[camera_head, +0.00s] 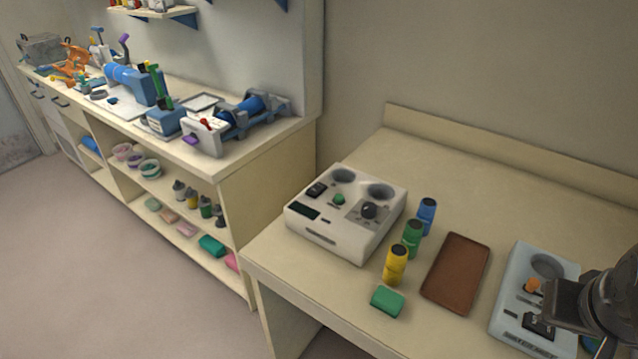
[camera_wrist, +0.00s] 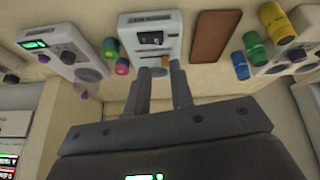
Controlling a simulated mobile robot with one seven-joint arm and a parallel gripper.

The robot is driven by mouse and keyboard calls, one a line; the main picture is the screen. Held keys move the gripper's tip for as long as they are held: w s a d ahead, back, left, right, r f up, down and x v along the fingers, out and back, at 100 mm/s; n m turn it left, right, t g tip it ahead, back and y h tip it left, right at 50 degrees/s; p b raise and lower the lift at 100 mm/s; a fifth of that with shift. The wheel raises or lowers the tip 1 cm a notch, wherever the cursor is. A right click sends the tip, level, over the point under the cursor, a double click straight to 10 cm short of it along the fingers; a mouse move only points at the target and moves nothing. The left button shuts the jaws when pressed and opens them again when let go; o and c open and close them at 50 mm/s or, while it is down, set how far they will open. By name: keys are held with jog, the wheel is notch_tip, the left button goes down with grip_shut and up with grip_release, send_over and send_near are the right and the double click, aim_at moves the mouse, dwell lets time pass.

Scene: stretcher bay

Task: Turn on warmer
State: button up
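A pale blue-grey unit (camera_head: 507,312) stands at the right of the table, with a round well, an orange knob (camera_head: 532,286) and a black switch (camera_head: 538,325). No label I can read says which unit is the warmer. My gripper (camera_head: 548,302) is over this unit and covers part of it. In the wrist view the unit (camera_wrist: 133,42) is straight ahead and its black switch (camera_wrist: 152,38) shows beyond the fingertips. My gripper (camera_wrist: 160,72) has its fingers apart, with the orange knob (camera_wrist: 166,60) seen near the right fingertip. Contact cannot be told.
A white two-well unit (camera_head: 335,240) stands left on the table. Another unit with a green display (camera_wrist: 60,45) is left in the wrist view. The table's back is clear.

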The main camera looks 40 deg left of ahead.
jog(key=w+a+n, duration=0.1)
jog(key=w+a, duration=0.1)
jog(key=w+a+n, duration=0.1)
jog(key=w+a, duration=0.2)
jog(key=w+a+n, duration=0.1)
jog(key=w+a, duration=0.1)
jog(key=a, duration=0.1)
jog(key=shift+w+a+r+n+g+y, duration=0.2)
jog(key=shift+n+g+y, duration=0.1)
jog(key=shift+n+g, duration=0.1)
grip_shut()
jog(key=w+a+n+g+y, duration=0.2)
jog(key=w+a+n, duration=0.1)
jog(key=a, duration=0.9)
jog(key=w+a+n+g+y, duration=0.2)
jog(key=w+a+n+y, duration=0.1)
jog(key=a, duration=0.9)
jog(key=w+a+n+g+y, duration=0.2)
jog(key=w+a+n, duration=0.3)
jog(key=a, duration=0.7)
jog(key=shift+w+a+f+y, duration=0.15)
jog(key=shift+a+f+y, duration=0.25)
jog(key=shift+y, duration=0.3)
jog(key=shift+f, duration=0.1)
